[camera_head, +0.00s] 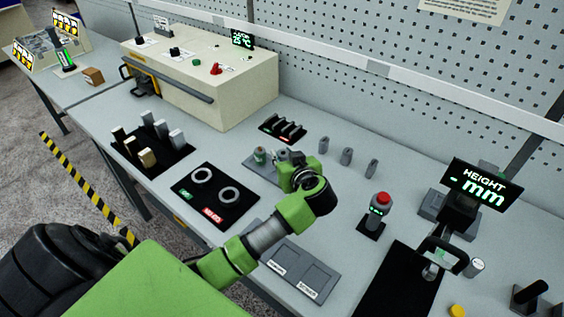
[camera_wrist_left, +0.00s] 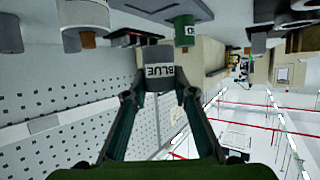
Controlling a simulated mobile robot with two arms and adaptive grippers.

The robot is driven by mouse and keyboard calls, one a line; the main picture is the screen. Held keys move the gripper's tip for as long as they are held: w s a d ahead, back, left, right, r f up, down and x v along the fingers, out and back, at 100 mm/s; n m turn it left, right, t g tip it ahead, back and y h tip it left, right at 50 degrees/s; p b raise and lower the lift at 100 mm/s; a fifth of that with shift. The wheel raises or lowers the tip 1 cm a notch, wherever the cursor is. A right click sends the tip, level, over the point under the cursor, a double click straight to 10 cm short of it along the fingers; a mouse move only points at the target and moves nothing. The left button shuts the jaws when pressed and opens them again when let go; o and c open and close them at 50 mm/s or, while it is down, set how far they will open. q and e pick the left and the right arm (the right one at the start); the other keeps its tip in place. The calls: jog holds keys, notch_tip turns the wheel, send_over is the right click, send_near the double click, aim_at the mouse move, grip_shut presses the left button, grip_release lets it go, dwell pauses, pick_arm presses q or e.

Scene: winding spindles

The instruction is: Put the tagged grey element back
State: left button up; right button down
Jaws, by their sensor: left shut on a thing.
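My left gripper (camera_head: 287,158) is shut on a grey cylindrical element. In the left wrist view the fingers of the left gripper (camera_wrist_left: 158,92) clasp this grey element (camera_wrist_left: 160,54), which has a white tag reading BLUE. In the head view the gripper is over a grey plate (camera_head: 258,172), and the held element is largely hidden by the gripper. My right gripper is not in view.
Several plain grey cylinders (camera_head: 347,156) stand right of the gripper. A red-button post (camera_head: 379,204) and a height gauge display (camera_head: 483,184) stand to the right.

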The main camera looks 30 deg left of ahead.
aim_at(282, 156)
pick_arm(q)
jog(key=f, duration=0.1)
jog(key=w+a+f, duration=0.1)
jog(key=shift+w+a+f, duration=0.3)
jog(key=shift+f, duration=0.1)
jog(key=shift+f+p, duration=0.35)
jog(key=shift+f, duration=1.2)
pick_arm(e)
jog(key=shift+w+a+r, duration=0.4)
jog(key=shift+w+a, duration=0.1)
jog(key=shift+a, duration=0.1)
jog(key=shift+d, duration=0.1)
pick_arm(q)
jog(key=o, duration=1.1)
jog(key=shift+f, duration=0.15)
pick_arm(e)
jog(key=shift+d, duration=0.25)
